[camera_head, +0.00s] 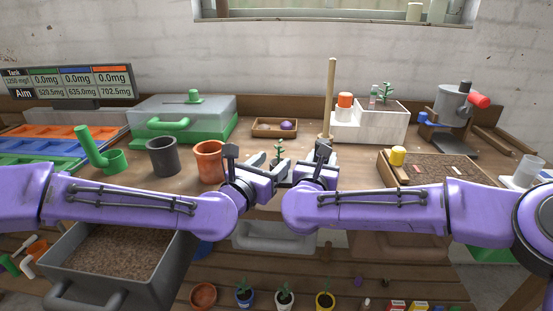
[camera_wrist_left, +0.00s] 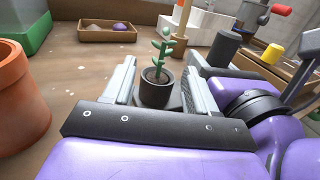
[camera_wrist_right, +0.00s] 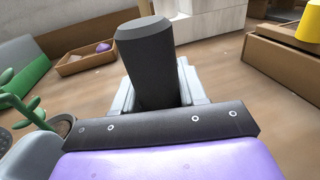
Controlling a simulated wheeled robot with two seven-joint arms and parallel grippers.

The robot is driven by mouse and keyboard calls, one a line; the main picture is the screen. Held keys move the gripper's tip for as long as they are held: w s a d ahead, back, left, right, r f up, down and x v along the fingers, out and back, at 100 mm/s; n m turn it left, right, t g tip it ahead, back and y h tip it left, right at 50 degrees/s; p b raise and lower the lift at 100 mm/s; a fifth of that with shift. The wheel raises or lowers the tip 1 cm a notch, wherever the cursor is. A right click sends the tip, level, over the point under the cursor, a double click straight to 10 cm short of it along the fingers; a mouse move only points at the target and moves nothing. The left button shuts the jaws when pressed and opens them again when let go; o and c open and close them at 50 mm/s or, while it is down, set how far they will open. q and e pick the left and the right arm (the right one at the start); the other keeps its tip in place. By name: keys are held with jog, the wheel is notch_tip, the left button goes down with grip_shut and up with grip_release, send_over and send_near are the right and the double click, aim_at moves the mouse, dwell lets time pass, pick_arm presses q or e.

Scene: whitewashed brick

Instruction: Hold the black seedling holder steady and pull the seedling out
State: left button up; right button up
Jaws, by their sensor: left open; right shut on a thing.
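The green seedling (camera_head: 279,149) stands upright in a small black holder, a round pot (camera_wrist_left: 155,92) with dark soil. My left gripper (camera_wrist_left: 158,88) is open, its fingers on either side of the pot with gaps. The seedling's leaves (camera_wrist_right: 22,108) also show at the left edge of the right wrist view. My right gripper (camera_wrist_right: 160,95) is shut on a plain dark grey cylinder (camera_wrist_right: 146,60), upright with a blunt top, just right of the seedling. The cylinder also shows in the left wrist view (camera_wrist_left: 227,48); its lower end is hidden.
A terracotta pot (camera_head: 209,161) and a dark grey pot (camera_head: 162,157) stand left of my left gripper. Behind are a wooden tray (camera_head: 262,128) with a purple thing and an upright wooden stick (camera_head: 331,95). A soil box (camera_head: 435,168) stands at right.

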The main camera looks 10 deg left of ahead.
aim_at(279, 143)
pick_arm(q)
jog(key=x, duration=0.4)
jog(key=c, duration=1)
jog(key=shift+r, duration=3.2)
jog(key=shift+c, duration=0.2)
